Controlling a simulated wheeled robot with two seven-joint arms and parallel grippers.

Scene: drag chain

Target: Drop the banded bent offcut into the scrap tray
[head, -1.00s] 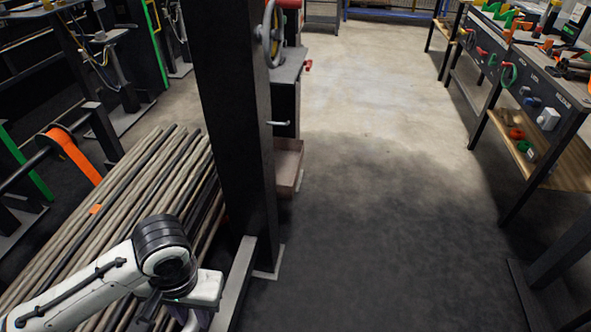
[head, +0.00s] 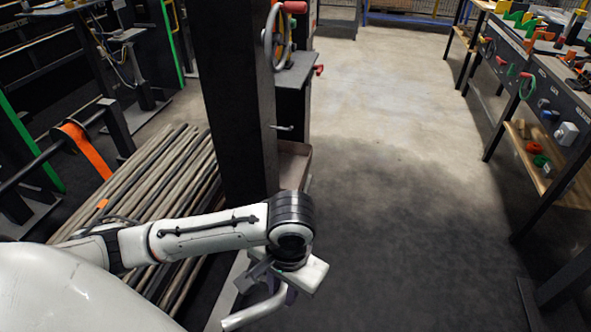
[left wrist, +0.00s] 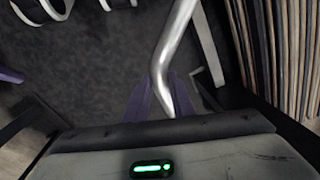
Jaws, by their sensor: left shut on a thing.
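My left gripper (head: 283,290) is shut on a bent silver-grey metal offcut (head: 250,313), which sticks out to the lower left in the head view. In the left wrist view the offcut (left wrist: 176,45) runs up from between the purple fingers of the left gripper (left wrist: 163,95), with a bend near the grip. No band can be made out on it. The gripper is above dark floor, in front of the black post. A brownish open box (head: 295,165), possibly the scrap tray, stands behind the post; its inside is mostly hidden. My right gripper is out of view.
The thick black post (head: 235,100) stands between my arm and the machine with a handwheel (head: 277,42). Several long bars (head: 150,185) lie on a rack at left. A workbench (head: 555,100) stands at right. The middle floor is clear.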

